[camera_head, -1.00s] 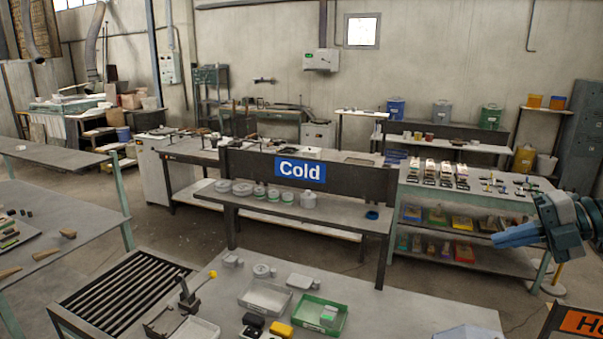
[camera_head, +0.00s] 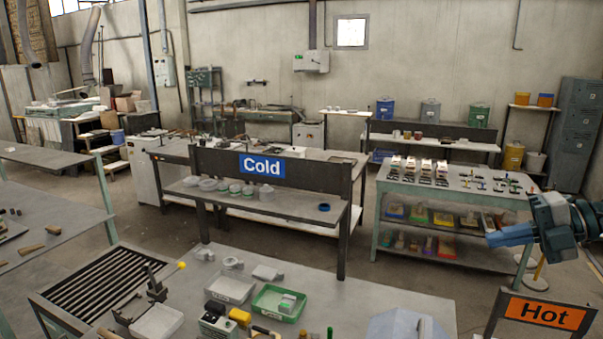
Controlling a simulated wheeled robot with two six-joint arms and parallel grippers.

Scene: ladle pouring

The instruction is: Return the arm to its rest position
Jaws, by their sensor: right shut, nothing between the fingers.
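My right gripper (camera_head: 511,236) is in the head view at the right edge, blue and held up in the air. Its fingers point left and are together with nothing between them. It is above and behind the orange "Hot" sign (camera_head: 543,311), and apart from every bench. My left gripper is not in the picture. No ladle can be clearly made out.
The near table (camera_head: 385,302) carries a green tray (camera_head: 262,300), a white tray (camera_head: 228,287) and small tools. A shelf with a blue "Cold" sign (camera_head: 262,165) stands behind it. A bench with several small items (camera_head: 420,172) is at the right. Floor shows between them.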

